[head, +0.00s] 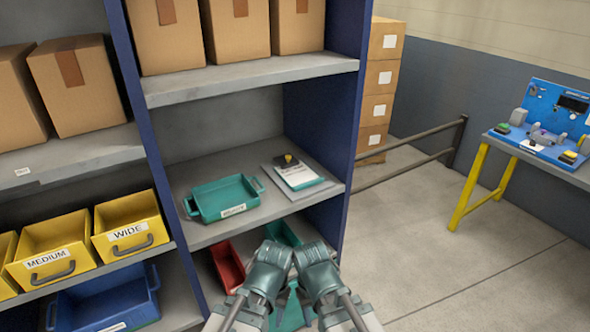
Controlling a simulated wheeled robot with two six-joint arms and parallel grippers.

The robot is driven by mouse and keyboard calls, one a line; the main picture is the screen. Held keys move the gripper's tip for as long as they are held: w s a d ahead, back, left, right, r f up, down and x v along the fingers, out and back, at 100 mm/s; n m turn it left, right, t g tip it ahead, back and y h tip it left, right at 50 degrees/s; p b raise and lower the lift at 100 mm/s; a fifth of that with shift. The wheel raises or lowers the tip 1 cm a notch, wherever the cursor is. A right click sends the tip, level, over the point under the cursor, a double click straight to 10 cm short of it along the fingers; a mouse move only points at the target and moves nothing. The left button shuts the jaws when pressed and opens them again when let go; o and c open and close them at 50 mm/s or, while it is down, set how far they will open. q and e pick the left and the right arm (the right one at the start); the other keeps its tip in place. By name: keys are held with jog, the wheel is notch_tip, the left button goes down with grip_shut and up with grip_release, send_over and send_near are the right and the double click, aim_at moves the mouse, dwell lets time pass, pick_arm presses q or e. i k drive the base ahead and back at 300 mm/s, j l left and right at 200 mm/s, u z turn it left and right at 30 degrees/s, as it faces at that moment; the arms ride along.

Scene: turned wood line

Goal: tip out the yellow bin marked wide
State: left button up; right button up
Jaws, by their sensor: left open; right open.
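The yellow bin marked WIDE (129,229) stands upright on the left shelf bay, its front handle and label facing me. I cannot see what lies in it. The yellow bin marked MEDIUM (50,259) stands just left of it. My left gripper (270,254) and my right gripper (314,256) are close side by side at the bottom middle, in front of the lower right bay. Both are open and empty, and apart from the WIDE bin, which is to their left.
A teal tray (222,199) and a clipboard (300,178) lie on the right bay's middle shelf. A blue bin (105,302) and a red bin (226,266) sit lower. A blue upright (155,130) divides the bays. A blue-topped workbench (540,150) stands right; the floor between is clear.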

aim_at(130, 225)
jog(key=u, duration=1.75)
